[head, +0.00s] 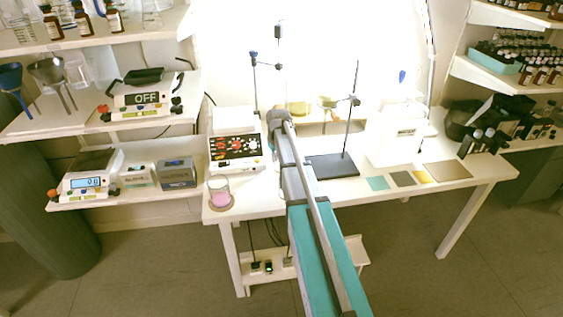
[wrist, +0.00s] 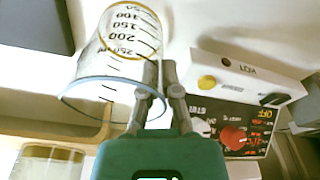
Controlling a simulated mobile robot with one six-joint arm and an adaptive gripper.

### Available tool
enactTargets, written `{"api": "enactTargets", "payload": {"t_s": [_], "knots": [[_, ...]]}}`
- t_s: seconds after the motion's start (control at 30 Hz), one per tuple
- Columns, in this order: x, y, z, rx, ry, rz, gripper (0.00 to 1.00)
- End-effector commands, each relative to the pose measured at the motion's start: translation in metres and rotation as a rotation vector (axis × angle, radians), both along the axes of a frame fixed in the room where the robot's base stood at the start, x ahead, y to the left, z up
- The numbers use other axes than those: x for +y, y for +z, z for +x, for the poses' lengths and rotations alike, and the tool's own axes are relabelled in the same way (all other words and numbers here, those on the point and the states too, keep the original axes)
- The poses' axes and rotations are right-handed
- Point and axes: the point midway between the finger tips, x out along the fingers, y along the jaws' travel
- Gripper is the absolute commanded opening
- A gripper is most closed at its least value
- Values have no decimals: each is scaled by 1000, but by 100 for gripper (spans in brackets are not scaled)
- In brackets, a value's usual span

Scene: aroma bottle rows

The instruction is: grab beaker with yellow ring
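In the wrist view, a clear beaker (wrist: 120,45) with dark volume marks fills the upper left. It has a yellow ring (wrist: 133,9) at its far end and a blue-edged rim (wrist: 100,80) at the end closer to me. My gripper (wrist: 160,66) overlaps the beaker's right edge, its fingertips close together with a narrow gap. The left finger lies over the beaker's side; I cannot tell whether the fingers pinch its wall. In the head view my gripper (head: 278,116) is at the back of the table, beside the hotplate stirrer, too small to show its fingers.
The hotplate stirrer (head: 235,150) stands just left of my arm. A beaker with pink liquid (head: 220,192) is at the front left edge. A stand with a dark base (head: 333,165) is right of my arm. A yellowish container (wrist: 50,160) shows at the wrist view's lower left.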

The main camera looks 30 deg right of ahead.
Motion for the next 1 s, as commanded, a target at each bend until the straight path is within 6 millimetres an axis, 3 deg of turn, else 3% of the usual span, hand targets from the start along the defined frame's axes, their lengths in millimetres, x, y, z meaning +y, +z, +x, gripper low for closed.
{"api": "enactTargets", "payload": {"t_s": [0.53,0.83,1.0], "knots": [[0,11,0,0,0,0,0],[-1,37,0,0,-1,0,0],[4,57,-19,0,-1,0,0]]}}
